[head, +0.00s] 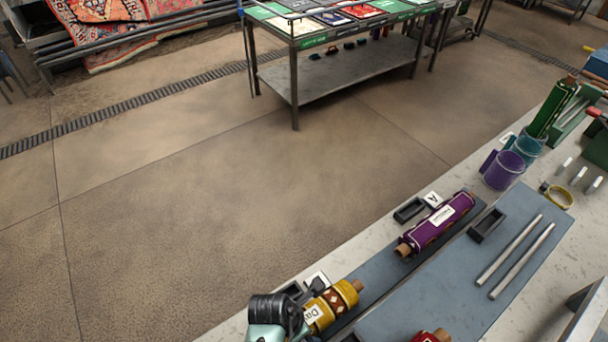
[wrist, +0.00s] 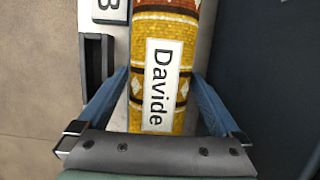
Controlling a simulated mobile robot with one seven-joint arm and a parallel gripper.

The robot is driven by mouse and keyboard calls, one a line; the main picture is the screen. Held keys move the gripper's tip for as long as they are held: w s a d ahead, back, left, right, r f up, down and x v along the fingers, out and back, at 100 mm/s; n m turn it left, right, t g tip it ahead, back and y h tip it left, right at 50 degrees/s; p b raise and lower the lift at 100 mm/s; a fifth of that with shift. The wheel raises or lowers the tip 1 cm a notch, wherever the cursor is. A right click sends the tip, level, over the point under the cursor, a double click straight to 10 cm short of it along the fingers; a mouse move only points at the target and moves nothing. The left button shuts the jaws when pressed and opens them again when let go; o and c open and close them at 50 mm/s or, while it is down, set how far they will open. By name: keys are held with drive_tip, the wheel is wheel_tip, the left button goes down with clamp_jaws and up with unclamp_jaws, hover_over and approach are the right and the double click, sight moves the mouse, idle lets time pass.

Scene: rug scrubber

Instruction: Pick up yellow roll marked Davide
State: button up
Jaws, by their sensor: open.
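The yellow roll (head: 343,298) has brown and white diamond patterns, wooden ends and a white label. It lies on the dark blue-grey strip near the bottom of the head view. In the wrist view the roll (wrist: 185,25) runs up the middle, and its label reads "Davide". My gripper (wrist: 160,82) is open, with one blue finger on each side of the roll. Neither finger is visibly pressed on it, and I cannot tell its height over the roll. In the head view my gripper (head: 283,318) covers the roll's near-left end.
A purple labelled roll (head: 436,223) lies farther along the same strip. A red roll (head: 431,337) is partly cut off at the bottom. A card marked B (wrist: 110,10) and a black holder (wrist: 97,70) sit close left of the roll. Two metal rods (head: 522,262) lie to the right.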

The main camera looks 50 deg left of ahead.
drive_tip(key=shift+w+f, duration=0.1)
drive_tip(key=shift+f, duration=0.1)
drive_tip(key=shift+r, duration=0.1)
clamp_jaws()
